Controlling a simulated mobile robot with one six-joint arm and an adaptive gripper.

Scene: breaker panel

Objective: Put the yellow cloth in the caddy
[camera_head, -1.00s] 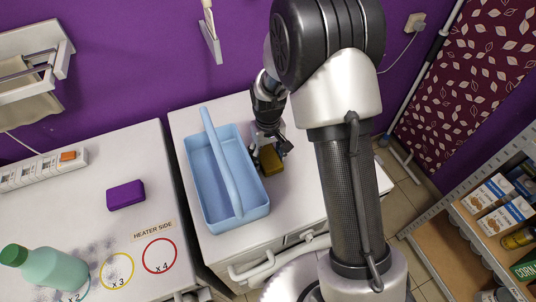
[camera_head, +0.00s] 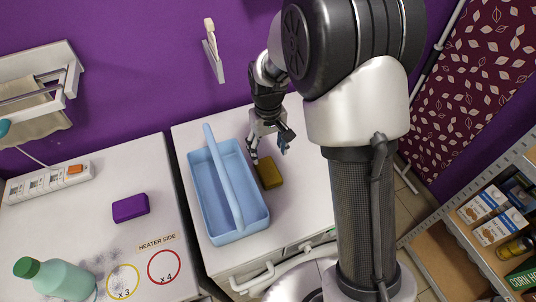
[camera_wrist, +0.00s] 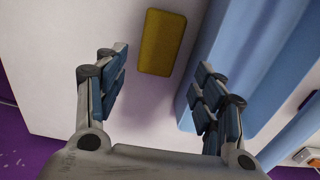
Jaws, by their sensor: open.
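The yellow cloth (camera_head: 269,173) is a small folded block lying flat on the white cabinet top, just right of the caddy. It also shows in the wrist view (camera_wrist: 162,42), ahead of the fingertips and between their lines. The caddy (camera_head: 204,190) is a light blue open box with a long handle along its middle; its near wall shows in the wrist view (camera_wrist: 245,65). My gripper (camera_head: 268,146) is open and empty, behind and above the cloth, apart from it. In the wrist view the fingers (camera_wrist: 158,95) stand wide apart, the right one close beside the caddy wall.
A purple block (camera_head: 131,207), a green-capped bottle (camera_head: 56,278) and a power strip (camera_head: 48,184) are on the left counter. A gap separates that counter from the cabinet. A shelf with boxes (camera_head: 492,215) stands at right. The cabinet top right of the cloth is clear.

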